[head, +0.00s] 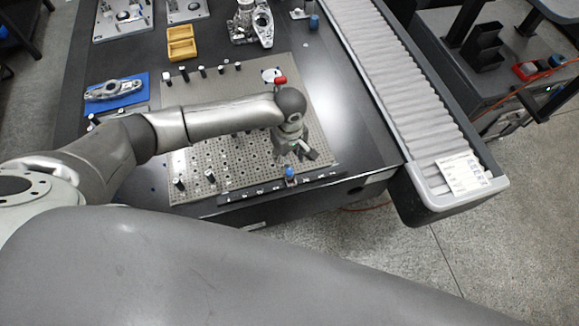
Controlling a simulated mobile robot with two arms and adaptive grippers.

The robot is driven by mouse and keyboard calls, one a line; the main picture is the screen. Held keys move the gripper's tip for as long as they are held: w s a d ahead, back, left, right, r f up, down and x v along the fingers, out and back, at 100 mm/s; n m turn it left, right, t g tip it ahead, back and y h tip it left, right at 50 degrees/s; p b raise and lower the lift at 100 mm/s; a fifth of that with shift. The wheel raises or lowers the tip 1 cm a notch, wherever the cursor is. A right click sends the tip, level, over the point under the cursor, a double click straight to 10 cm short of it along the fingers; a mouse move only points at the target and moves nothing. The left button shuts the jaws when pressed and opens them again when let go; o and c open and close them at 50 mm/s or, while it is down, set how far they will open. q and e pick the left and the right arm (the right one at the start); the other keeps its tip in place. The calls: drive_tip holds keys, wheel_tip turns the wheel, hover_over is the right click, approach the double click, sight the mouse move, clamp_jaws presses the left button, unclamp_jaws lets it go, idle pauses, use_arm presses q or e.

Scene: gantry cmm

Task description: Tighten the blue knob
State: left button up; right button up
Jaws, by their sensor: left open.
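A small blue knob (290,172) stands near the front edge of the perforated fixture plate (215,180), beside the dark numbered strip (250,190). My left arm reaches over the plate from the left, and my left gripper (299,155) points down just behind and above the blue knob. The left gripper is open, and I see nothing between its fingers. A small gap shows between the fingers and the knob in the picture; the exact height is hard to tell. My right gripper is not in view.
Several small dark posts stand on the plate, such as one at the front (210,176). A ribbed bellows cover (385,80) runs along the right. Yellow trays (181,43), a metal part on a blue block (117,92) and another blue-topped item (314,22) lie farther back.

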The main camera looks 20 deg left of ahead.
sight(289, 171)
use_arm(q)
wheel_tip(289, 171, down, 8)
drive_tip(key=shift+r, duration=0.25)
